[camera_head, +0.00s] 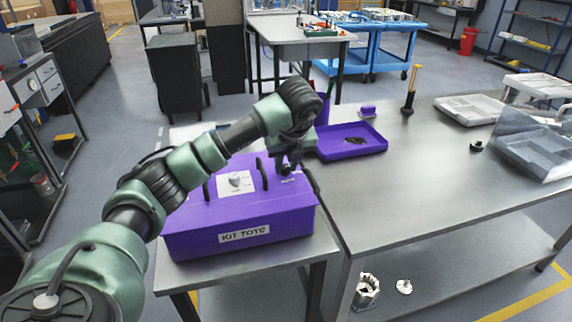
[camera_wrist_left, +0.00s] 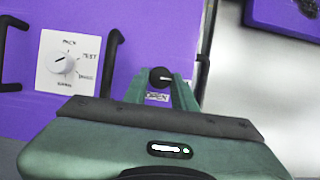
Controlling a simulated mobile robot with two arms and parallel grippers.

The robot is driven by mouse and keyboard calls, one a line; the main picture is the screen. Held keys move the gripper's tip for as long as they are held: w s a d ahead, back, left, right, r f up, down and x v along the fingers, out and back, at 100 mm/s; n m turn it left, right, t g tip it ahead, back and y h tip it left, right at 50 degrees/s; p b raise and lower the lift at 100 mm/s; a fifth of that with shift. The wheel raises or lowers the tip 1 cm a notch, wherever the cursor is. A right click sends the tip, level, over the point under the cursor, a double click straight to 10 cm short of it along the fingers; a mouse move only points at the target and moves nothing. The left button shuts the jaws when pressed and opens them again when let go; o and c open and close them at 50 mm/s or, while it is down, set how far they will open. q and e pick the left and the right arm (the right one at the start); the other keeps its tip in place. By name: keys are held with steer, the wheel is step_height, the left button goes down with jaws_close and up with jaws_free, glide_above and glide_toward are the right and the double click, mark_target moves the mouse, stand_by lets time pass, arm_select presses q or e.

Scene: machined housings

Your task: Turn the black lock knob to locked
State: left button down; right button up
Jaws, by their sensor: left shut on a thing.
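The black lock knob (camera_wrist_left: 160,74) sits on the top of the purple kit tote (camera_head: 190,241), near its right side. A pale line shows on the knob, and a white label reading OPEN (camera_wrist_left: 157,97) lies just below it in the left wrist view. My left gripper (camera_head: 286,168) reaches down onto the knob. In the left wrist view its green fingers (camera_wrist_left: 160,82) stand on either side of the knob and are shut on it. In the head view the gripper mostly hides the knob. My right gripper is not in view.
A white dial (camera_head: 236,181) on a white plate and black handles (camera_head: 262,174) stand on the tote's top, left of the knob. A purple tray (camera_head: 374,148) lies behind on the steel table (camera_head: 400,190). The table's middle is mostly clear.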

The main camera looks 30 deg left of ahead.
mark_target(289, 182)
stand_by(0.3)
arm_select(q)
steer(key=c, duration=1.1)
jaws_free()
steer(key=shift+c, duration=0.2)
steer(key=v, duration=0.8)
steer(key=shift+f, duration=0.1)
